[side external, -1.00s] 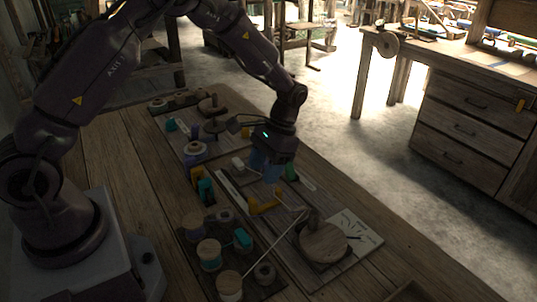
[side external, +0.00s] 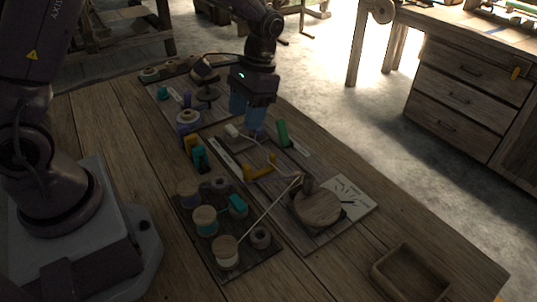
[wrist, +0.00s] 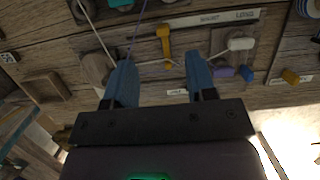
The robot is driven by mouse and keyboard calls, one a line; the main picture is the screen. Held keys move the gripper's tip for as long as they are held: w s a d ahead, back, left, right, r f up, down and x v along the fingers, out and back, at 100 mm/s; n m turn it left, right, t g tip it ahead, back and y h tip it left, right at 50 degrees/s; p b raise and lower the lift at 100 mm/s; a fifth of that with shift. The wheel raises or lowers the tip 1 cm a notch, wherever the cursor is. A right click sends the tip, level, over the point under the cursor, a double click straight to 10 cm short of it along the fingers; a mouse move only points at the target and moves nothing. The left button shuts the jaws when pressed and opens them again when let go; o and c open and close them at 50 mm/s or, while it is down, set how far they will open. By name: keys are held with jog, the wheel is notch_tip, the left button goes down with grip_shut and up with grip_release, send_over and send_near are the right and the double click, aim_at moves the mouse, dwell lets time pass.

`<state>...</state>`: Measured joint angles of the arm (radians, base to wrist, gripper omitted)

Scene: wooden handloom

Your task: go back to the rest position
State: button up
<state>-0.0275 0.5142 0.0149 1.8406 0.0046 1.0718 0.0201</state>
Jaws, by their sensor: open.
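My gripper (side external: 247,118) hangs above the far part of the wooden board on the bench, its blue fingers pointing down. In the wrist view its two fingers (wrist: 160,70) stand wide apart with nothing between them. Below lies the board (side external: 293,226) with a yellow piece (side external: 260,170), a white-tipped piece (side external: 231,131) and a green block (side external: 283,133). The yellow piece (wrist: 165,40) and the white tip (wrist: 240,43) also show beyond the fingers in the wrist view. No contact with them is visible. No rest position is marked.
A round wooden disc (side external: 317,208) and a marked card (side external: 355,205) lie nearer. Thread spools (side external: 225,250) stand on a dark board at the front left. A cord runs slanting toward the disc. An empty wooden tray (side external: 410,272) sits at the front right. Bare bench lies between.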

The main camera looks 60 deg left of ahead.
jog(key=s+d+r+t, duration=0.1)
jog(key=s+r+t, duration=0.7)
jog(key=s+r, duration=0.8)
jog(key=shift+d+r+t, duration=0.3)
jog(key=shift+r+t, duration=0.1)
jog(key=shift+r, duration=0.1)
